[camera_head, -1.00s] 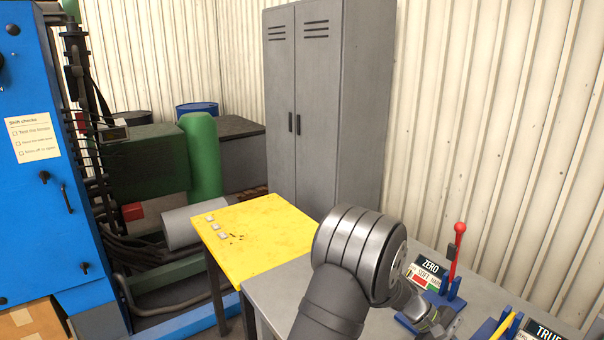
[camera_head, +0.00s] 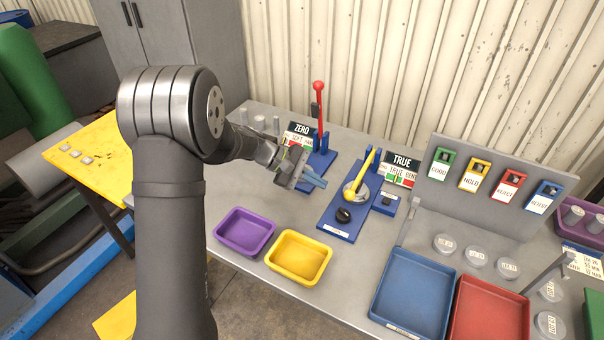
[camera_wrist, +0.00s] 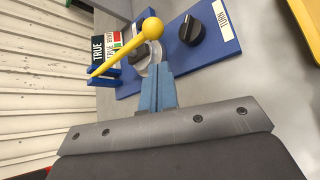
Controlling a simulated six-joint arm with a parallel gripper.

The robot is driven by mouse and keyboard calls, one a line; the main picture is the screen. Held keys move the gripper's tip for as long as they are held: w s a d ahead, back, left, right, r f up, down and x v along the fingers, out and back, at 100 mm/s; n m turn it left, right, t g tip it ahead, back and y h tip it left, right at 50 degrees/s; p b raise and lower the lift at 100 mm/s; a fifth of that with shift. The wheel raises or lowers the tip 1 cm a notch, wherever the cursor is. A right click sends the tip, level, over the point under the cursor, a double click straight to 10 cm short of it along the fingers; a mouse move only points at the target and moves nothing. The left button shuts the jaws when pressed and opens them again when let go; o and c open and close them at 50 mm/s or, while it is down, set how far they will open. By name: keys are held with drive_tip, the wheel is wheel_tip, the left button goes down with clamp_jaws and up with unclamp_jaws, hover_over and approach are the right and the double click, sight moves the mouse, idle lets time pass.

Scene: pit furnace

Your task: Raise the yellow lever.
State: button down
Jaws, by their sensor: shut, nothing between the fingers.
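The yellow lever (camera_head: 363,172) slopes over a round grey base on a blue plate (camera_head: 337,219) in the head view. In the wrist view its yellow shaft (camera_wrist: 113,58) and ball knob show just beyond my fingertips. My gripper (camera_head: 322,182) is to the left of the lever, its blue fingers pointing right. The fingers (camera_wrist: 158,92) are shut and empty. In the head view a gap shows between the fingertips and the lever; in the wrist view they look close below the knob.
A black knob (camera_head: 344,215) sits on the same plate, with a TRUE sign (camera_head: 401,168) behind it. A red lever (camera_head: 319,110) stands upright at the back. Purple (camera_head: 244,232) and yellow (camera_head: 298,257) trays lie in front. A blue tray (camera_head: 412,292) is at right.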

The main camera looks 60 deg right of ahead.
drive_tip(key=x, duration=0.7)
drive_tip(key=shift+s+f, duration=0.1)
drive_tip(key=shift+s, duration=0.15)
